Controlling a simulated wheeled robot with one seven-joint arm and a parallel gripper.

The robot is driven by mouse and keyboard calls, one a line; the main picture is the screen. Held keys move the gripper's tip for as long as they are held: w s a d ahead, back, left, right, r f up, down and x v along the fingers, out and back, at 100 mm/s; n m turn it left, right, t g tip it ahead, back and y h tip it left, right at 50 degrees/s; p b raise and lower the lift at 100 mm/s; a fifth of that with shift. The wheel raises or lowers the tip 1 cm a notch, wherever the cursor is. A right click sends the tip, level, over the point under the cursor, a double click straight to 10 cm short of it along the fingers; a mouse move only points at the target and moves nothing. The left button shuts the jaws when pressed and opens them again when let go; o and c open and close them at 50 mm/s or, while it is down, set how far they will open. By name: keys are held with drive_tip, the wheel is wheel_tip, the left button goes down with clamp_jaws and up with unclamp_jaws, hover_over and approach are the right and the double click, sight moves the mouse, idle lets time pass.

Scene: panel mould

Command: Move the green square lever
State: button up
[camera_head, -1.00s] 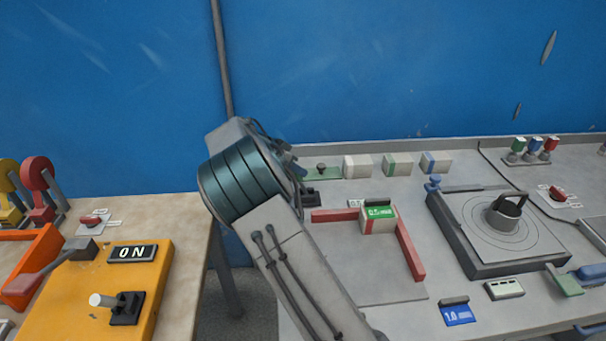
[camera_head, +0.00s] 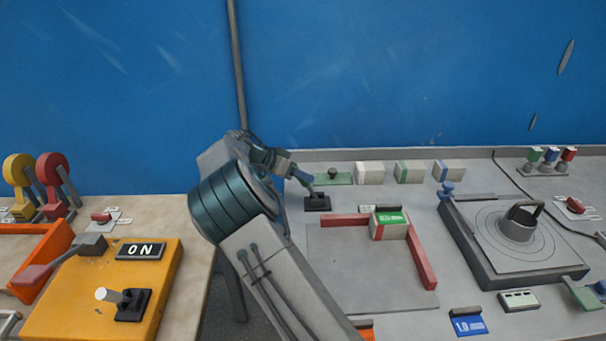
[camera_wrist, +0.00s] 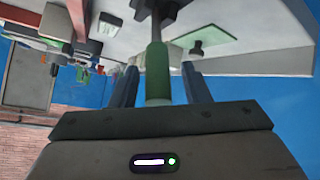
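A lever with a green round handle (camera_wrist: 157,72) stands on a dark base in the wrist view. The dark square base (camera_head: 318,203) shows in the head view at the back left of the grey table, where the handle is largely hidden by my gripper. My gripper (camera_head: 304,184) reaches down to this lever. In the wrist view, my gripper's two blue-grey fingers (camera_wrist: 160,82) are apart, one on each side of the handle, with a visible gap on both sides. I cannot tell any contact.
A green plate with a black knob (camera_head: 333,177) lies just behind the lever. Several pale blocks (camera_head: 370,173) stand to its right. A red L-shaped border with a green-topped block (camera_head: 390,225) is in front. A yellow ON box (camera_head: 100,285) sits on the left table.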

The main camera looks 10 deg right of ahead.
drive_tip(key=b+v, duration=0.1)
drive_tip(key=v, duration=1.2)
drive_tip(key=shift+a+r, duration=0.25)
drive_tip(key=shift+a, duration=0.05)
drive_tip(key=shift+s, duration=0.15)
drive_tip(key=s+d+n+g+y, duration=0.1)
drive_tip(key=s+d+n+y, duration=0.15)
drive_tip(key=s+d, duration=0.45)
drive_tip(key=s+d+n+g+y, duration=0.15)
drive_tip(key=s+d+y, duration=0.25)
drive_tip(key=d, duration=0.5)
drive_tip(key=s+f+n+t+y, duration=0.1)
drive_tip(key=s+n+y, duration=0.1)
drive_tip(key=s, duration=1)
drive_tip(key=s+d+f+n+t+y, duration=0.1)
drive_tip(key=s+n, duration=0.4)
drive_tip(key=s, duration=0.8)
drive_tip(key=shift+f+t+y, duration=0.45)
drive_tip(key=shift+f+y, duration=0.1)
drive_tip(key=shift+f, duration=0.3)
